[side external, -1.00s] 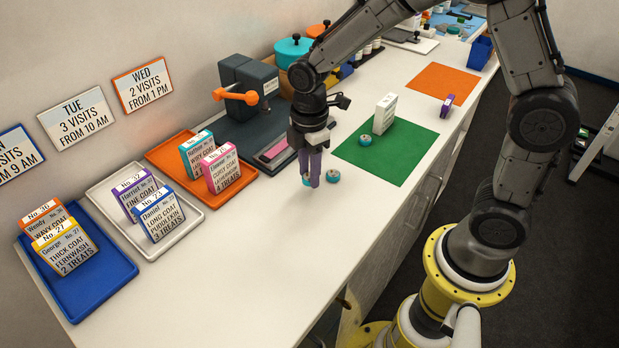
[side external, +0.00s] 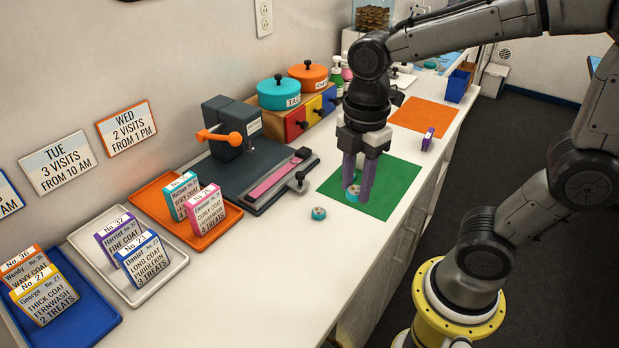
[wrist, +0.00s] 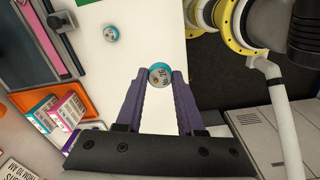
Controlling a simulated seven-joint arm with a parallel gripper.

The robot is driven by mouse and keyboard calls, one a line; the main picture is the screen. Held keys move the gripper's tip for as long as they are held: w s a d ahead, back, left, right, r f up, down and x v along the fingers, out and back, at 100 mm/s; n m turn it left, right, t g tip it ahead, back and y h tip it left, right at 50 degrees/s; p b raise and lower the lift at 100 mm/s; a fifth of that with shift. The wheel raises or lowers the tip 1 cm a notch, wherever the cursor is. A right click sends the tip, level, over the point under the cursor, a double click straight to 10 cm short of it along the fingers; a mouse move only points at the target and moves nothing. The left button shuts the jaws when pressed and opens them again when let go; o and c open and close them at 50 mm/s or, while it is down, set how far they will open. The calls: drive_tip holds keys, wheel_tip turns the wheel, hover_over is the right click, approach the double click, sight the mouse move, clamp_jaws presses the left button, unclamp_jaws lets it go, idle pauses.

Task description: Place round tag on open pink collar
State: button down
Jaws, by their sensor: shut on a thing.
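My gripper (side external: 357,196) is shut on a round tag (wrist: 160,76), white-faced with a teal rim, between its purple fingertips. In the side view this tag (side external: 353,191) appears against the green mat, seemingly held above the surface. A second round tag (side external: 318,213) lies on the white counter left of my gripper; it also shows in the wrist view (wrist: 110,33). The open pink collar (side external: 272,181) lies as a flat strip on the dark board at left, apart from my gripper. Its near part also shows in the wrist view (wrist: 46,42).
The dark press with an orange lever (side external: 226,134) stands behind the collar. The orange tray (side external: 206,238) holds upright cards left of it; white and blue trays stand farther left. The green mat (side external: 400,180) lies beneath my gripper in the picture. The front counter is mostly clear.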

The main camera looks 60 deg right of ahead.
drive_tip(key=w+d+r, duration=0.3)
drive_tip(key=w, duration=0.5)
drive_tip(key=m, duration=0.1)
hover_over(281, 173)
drive_tip(key=s, duration=0.2)
drive_tip(key=f, duration=0.9)
drive_tip(key=shift+w+f, duration=0.2)
drive_tip(key=shift+w, duration=0.05)
drive_tip(key=shift+w+f, duration=0.55)
drive_tip(key=shift+f, duration=0.05)
drive_tip(key=shift+w+d+f, duration=0.1)
drive_tip(key=shift+w+f, duration=0.05)
drive_tip(key=shift+f, duration=0.8)
drive_tip(key=shift+w+f, duration=0.1)
drive_tip(key=shift+f, duration=0.8)
drive_tip(key=shift+f, duration=0.1)
drive_tip(key=c, duration=0.5)
unclamp_jaws()
